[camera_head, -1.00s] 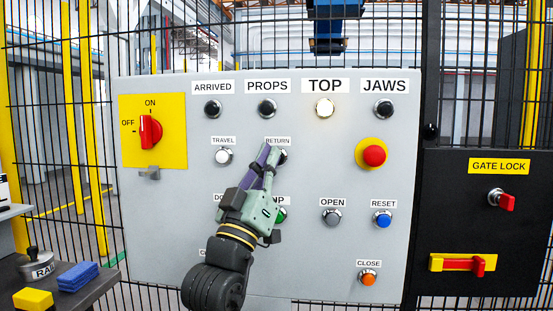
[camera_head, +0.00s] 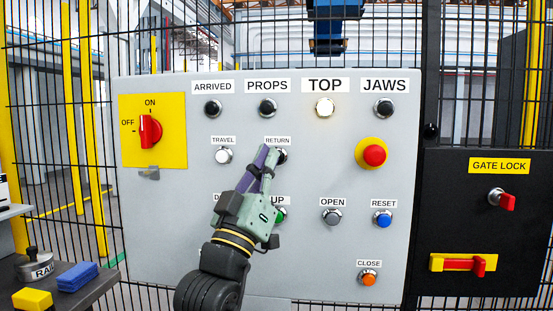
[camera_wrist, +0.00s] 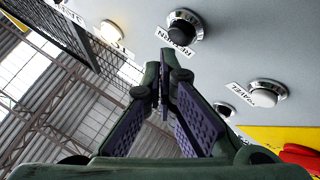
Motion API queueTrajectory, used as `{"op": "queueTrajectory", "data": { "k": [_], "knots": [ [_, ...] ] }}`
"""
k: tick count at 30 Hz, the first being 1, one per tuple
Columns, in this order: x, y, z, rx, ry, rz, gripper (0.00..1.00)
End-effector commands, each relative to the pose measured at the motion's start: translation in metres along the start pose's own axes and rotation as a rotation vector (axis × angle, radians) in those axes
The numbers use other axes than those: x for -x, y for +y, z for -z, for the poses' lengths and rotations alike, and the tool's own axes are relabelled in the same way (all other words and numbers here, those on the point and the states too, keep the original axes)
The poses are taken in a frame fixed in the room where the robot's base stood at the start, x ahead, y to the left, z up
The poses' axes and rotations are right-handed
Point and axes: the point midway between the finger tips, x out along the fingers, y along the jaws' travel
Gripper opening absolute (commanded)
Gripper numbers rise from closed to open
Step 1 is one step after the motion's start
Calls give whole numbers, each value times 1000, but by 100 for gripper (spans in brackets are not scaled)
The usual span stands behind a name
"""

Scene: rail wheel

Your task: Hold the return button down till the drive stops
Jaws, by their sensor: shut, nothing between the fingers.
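The black return button (camera_head: 282,156) sits under the RETURN label on the grey panel (camera_head: 320,260), partly hidden by my fingers in the head view. My gripper (camera_head: 269,150) is shut and empty, with its tips just left of the button there. In the wrist view the return button (camera_wrist: 184,27) shows whole, with my fingertips (camera_wrist: 163,58) close beside its label. I cannot tell whether a tip touches the panel; the button's face looks uncovered. The TOP lamp (camera_head: 325,107) glows; the ARRIVED lamp (camera_head: 213,108), PROPS lamp (camera_head: 267,108) and JAWS lamp (camera_head: 384,108) are dark.
The white travel button (camera_head: 223,156) is left of my fingers, and the green UP button (camera_head: 281,215) is beside my gripper's body. A red mushroom button (camera_head: 374,155) is to the right. The red switch (camera_head: 150,132) is at upper left. A bench with blocks stands at lower left.

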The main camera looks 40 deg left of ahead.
Motion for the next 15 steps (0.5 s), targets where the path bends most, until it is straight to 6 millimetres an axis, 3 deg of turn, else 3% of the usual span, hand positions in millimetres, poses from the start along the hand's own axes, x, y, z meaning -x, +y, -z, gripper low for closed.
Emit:
{"op": "queueTrajectory", "data": {
  "k": [15],
  "knots": [
    [32,24,24,-1,1,-1,0]
  ]
}}
